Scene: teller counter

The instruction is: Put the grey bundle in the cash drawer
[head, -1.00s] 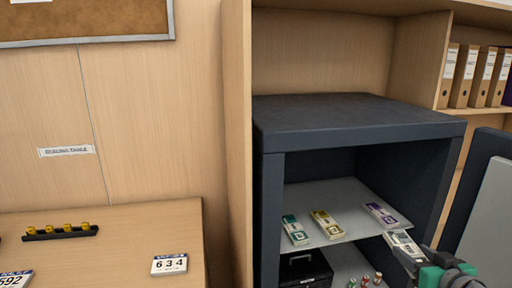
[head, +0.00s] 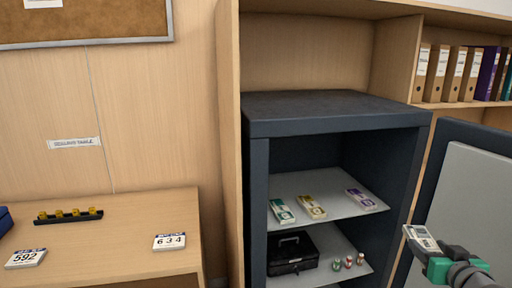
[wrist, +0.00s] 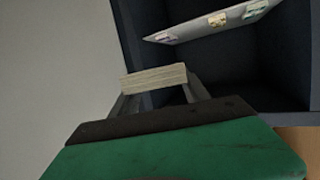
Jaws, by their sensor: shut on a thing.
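My gripper (head: 432,250) is shut on the grey bundle (head: 421,238) at the lower right of the head view, in front of the open safe door. In the wrist view the grey bundle (wrist: 154,78) shows edge-on between the fingers of my gripper (wrist: 158,98). It is clear of the safe's shelves. No cash drawer can be made out in these frames.
The open safe (head: 335,108) holds a teal bundle (head: 282,211), a yellow bundle (head: 311,207) and a purple bundle (head: 361,199) on its upper shelf. A black cash box (head: 291,254) and several small rolls stand below. The safe door (head: 470,200) is at the right. A wooden desk (head: 110,225) is at the left.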

